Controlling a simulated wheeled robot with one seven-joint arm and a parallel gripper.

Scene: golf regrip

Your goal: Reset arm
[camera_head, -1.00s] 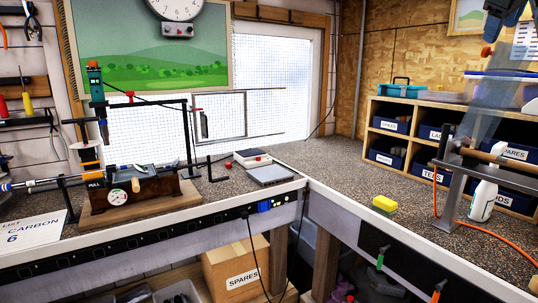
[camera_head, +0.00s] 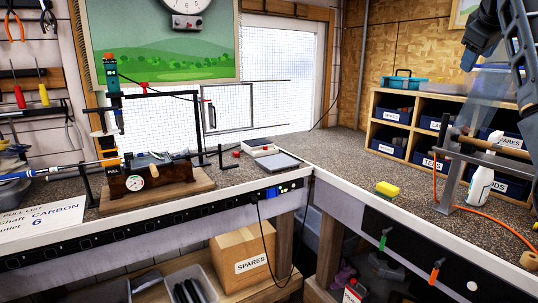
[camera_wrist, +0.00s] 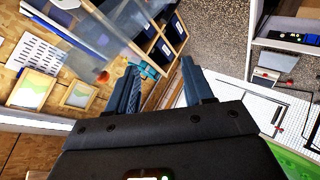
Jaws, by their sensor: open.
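My gripper (camera_wrist: 160,88) shows in the wrist view with its two blue-grey fingers spread apart and nothing between them. It points over the storage shelf and the bench corner. In the head view only dark parts of my arm show at the upper right, above the clear panel and the metal stand. The golf shaft (camera_head: 45,172) lies level through the pull rig (camera_head: 147,182) on the left bench, well away from my gripper.
A wooden shelf (camera_head: 404,114) with blue bins stands on the right bench. A white spray bottle (camera_head: 479,186), a metal stand (camera_head: 452,185) and an orange hose (camera_head: 500,222) are at the right. The bench corner is clear.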

